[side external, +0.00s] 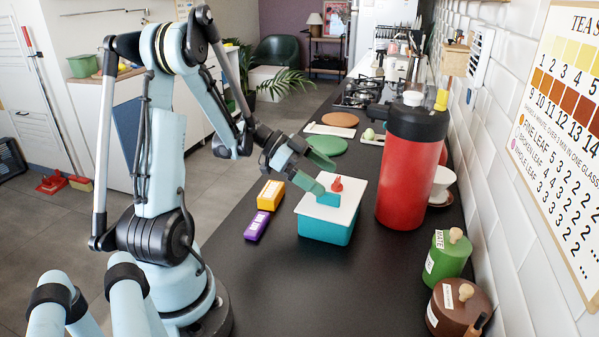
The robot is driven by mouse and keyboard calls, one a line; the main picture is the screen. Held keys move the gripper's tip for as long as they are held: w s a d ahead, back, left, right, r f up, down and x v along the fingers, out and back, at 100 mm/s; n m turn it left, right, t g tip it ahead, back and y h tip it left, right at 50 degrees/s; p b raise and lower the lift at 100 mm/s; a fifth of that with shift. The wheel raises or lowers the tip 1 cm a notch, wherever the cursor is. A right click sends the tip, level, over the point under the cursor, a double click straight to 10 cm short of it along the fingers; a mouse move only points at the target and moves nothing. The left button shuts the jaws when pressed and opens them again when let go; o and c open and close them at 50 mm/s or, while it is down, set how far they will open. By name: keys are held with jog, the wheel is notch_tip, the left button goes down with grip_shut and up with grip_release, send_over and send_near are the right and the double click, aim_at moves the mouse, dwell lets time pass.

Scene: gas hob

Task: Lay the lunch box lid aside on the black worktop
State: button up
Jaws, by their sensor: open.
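The lunch box (325,229) is a teal tub standing on the black worktop (290,285). Its white lid (345,212) lies on top of it, with a red knob (337,184) in the middle. My gripper (331,180) reaches in from the upper left with its teal fingers apart. One finger is low over the lid beside the knob, and the other is higher and behind. I cannot tell whether either finger touches the knob or lid.
A yellow box (270,194) and a purple box (257,226) lie just left of the lunch box. A tall red flask (408,180) stands close on its right. Green (448,255) and brown (459,306) canisters stand along the wall. The worktop in front is clear.

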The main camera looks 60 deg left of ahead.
aim_at(334, 185)
jog(key=x, duration=0.4)
jog(key=shift+f, duration=0.2)
jog(key=shift+c, duration=0.2)
jog(key=c, duration=0.8)
